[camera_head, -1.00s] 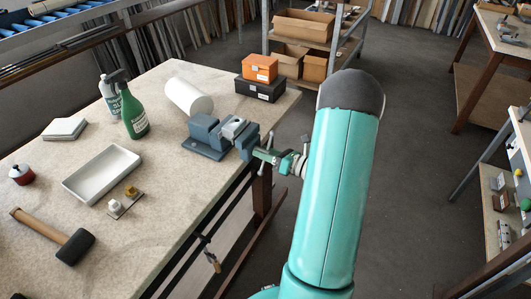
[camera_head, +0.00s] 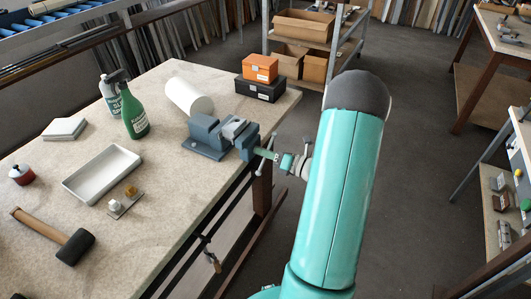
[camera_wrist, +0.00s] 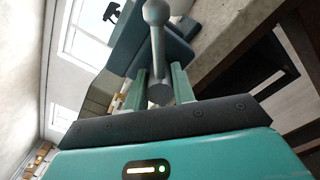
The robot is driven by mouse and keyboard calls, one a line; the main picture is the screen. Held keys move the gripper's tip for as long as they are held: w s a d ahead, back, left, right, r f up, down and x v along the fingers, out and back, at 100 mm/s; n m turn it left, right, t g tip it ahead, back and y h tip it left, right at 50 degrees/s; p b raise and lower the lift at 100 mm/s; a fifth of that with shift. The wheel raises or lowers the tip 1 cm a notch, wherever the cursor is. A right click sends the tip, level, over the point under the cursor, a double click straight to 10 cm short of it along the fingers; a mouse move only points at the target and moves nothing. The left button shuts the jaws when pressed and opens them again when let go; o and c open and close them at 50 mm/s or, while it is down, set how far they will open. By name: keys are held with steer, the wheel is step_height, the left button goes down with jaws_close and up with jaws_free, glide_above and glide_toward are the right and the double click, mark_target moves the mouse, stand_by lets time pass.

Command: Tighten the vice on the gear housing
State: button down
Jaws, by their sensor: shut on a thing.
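The blue-grey vice (camera_head: 206,136) stands at the right edge of the bench, its screw end facing my arm. A light grey piece, apparently the gear housing (camera_head: 233,128), sits between its jaws. Whether both jaws press on it is too small to tell. My gripper (camera_head: 274,157) is at the screw end, shut on the vice handle (camera_head: 263,160). In the wrist view, the metal handle bar (camera_wrist: 157,48) with its ball end runs between the two green fingers of my gripper (camera_wrist: 158,88). The vice body (camera_wrist: 130,45) is behind it; the housing is not clear there.
Behind the vice are a white roll (camera_head: 188,96) and an orange box (camera_head: 260,68) on a black box (camera_head: 260,88). The floor right of the bench is open.

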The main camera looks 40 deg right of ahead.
steer(key=m, duration=0.4)
steer(key=shift+m, duration=0.3)
steer(key=shift+s, duration=0.1)
steer(key=shift+f, duration=0.1)
steer(key=c, duration=1.3)
jaws_free()
steer(key=shift+o, duration=0.7)
steer(key=v, duration=1.3)
steer(key=shift+s, duration=0.35)
steer(key=shift+d, duration=0.1)
